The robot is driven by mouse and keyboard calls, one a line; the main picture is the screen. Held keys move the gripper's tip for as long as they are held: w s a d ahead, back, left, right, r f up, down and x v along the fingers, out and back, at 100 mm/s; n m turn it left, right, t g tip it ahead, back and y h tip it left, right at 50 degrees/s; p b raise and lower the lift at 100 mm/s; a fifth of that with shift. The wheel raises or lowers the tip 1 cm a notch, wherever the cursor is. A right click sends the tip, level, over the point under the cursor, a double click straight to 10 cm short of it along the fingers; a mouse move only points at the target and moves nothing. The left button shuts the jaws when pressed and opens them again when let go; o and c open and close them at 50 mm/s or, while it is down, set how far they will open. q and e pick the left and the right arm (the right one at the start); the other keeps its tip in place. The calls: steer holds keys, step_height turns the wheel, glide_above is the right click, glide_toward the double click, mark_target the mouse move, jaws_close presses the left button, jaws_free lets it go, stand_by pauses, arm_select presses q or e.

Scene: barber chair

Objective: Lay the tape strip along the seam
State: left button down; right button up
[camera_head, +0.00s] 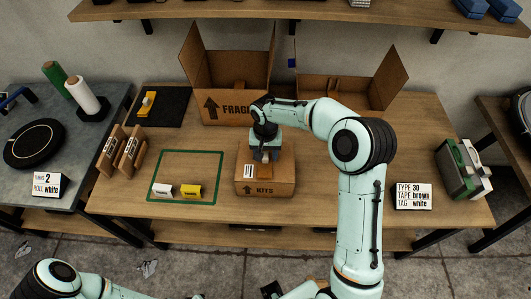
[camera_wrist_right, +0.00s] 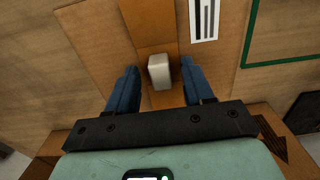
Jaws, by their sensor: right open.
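The closed cardboard box marked KITS (camera_head: 284,188) stands at the middle of the table. A brown-orange strip (camera_wrist_right: 147,20), apparently tape, runs across its top in the right wrist view and passes under a small whitish block (camera_wrist_right: 159,72). My right gripper (camera_head: 265,157) points down over the box. In the wrist view the gripper (camera_wrist_right: 157,75) is open, one blue finger on each side of the block, with gaps visible. Whether the block rests on the strip or just above it, I cannot tell. My left arm shows at the lower left; its gripper is out of view.
A green outline (camera_head: 221,170) holds a white tag (camera_head: 162,190) and a yellow tag (camera_head: 191,191). Open boxes (camera_head: 232,108) stand behind. A card (camera_head: 413,196) reads type 30, tape brown, tag white. The table right of the KITS box is partly clear.

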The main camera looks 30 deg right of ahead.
arm_select(q)
steer(key=shift+w+r+p, duration=0.5)
steer(key=shift+r+p, duration=0.05)
steer(key=shift+r, duration=0.2)
arm_select(e)
step_height(320, 180, up, 13)
steer(key=shift+r, duration=0.15)
